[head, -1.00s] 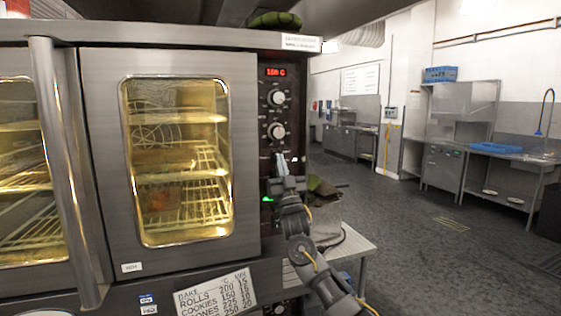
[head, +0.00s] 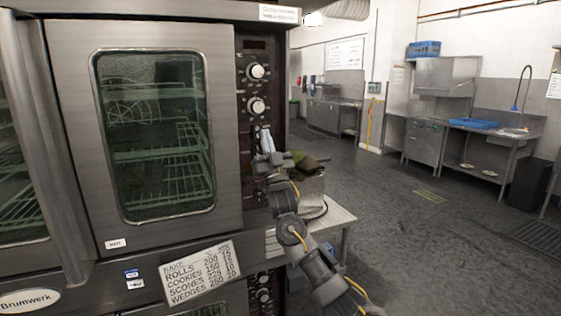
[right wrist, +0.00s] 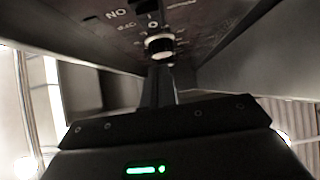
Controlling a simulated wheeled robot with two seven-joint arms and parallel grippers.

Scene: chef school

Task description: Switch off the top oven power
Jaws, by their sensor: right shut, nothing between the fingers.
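The top oven (head: 225,215) stands at the left in the head view; its window is dark and its display (head: 256,44) is unlit. Two round knobs (head: 257,71) sit below the display on the control panel (head: 243,128). My right gripper (head: 266,140) is shut and empty, with its fingers up against the panel below the knobs. In the right wrist view my right gripper (right wrist: 160,68) points at a switch (right wrist: 160,45) with "NO" and "O" lettering near it. The fingertips are at or just below the switch; I cannot tell whether they touch. My left gripper is out of view.
A baking chart (head: 201,272) hangs below the oven door, above a lower oven with its own knobs (head: 264,296). A small table (head: 338,217) with a pot and cloth stands right of the oven. The floor (head: 400,225) to the right is open. Sinks and counters line the far wall.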

